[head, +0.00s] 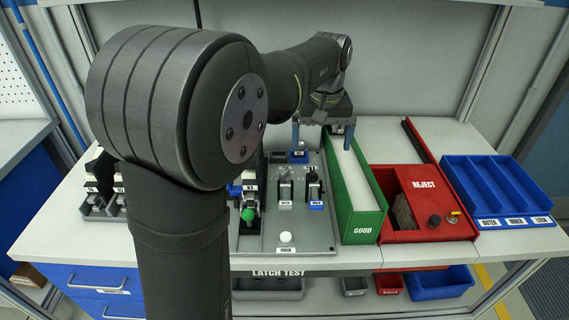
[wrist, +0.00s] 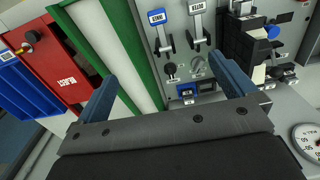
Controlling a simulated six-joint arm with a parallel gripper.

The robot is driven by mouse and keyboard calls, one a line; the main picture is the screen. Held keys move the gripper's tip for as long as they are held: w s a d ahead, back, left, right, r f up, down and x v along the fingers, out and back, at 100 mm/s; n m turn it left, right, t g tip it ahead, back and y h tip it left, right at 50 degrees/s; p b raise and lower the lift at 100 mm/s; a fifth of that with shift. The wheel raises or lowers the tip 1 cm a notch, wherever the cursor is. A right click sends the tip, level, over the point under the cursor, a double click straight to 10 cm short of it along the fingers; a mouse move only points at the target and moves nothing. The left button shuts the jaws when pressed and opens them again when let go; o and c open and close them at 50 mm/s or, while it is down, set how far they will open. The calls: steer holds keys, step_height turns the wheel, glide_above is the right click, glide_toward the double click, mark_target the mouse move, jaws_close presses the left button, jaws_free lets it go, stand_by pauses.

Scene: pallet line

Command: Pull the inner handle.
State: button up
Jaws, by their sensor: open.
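My gripper (head: 322,133) is open and empty, raised over the back of the grey latch panel. Its two blue fingers stand wide apart in the wrist view (wrist: 165,74). Two upright lever handles stand on the panel. One has a blue label (head: 315,188), also in the wrist view (wrist: 158,30). The other has a white label (head: 285,190), also in the wrist view (wrist: 197,25). The fingers are apart from both.
A green-walled GOOD bin (head: 362,226) and a red REJECT box (head: 400,237) stand right of the panel (head: 315,237). A blue divided tray (head: 490,160) is farther right. A green-knobbed clamp (head: 248,214) and white button (head: 286,237) are on the panel's left and front.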

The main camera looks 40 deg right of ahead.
steer(key=c, duration=1.6)
steer(key=shift+f+n, duration=0.1)
steer(key=shift+n, duration=0.4)
jaws_close()
steer(key=f+n, duration=0.1)
steer(key=n, duration=0.4)
steer(key=s+a+n, duration=0.1)
steer(key=n, duration=0.5)
steer(key=f+n, duration=0.1)
steer(key=n, duration=0.5)
steer(key=shift+s+a+f, duration=0.3)
steer(key=shift+s+a, duration=0.05)
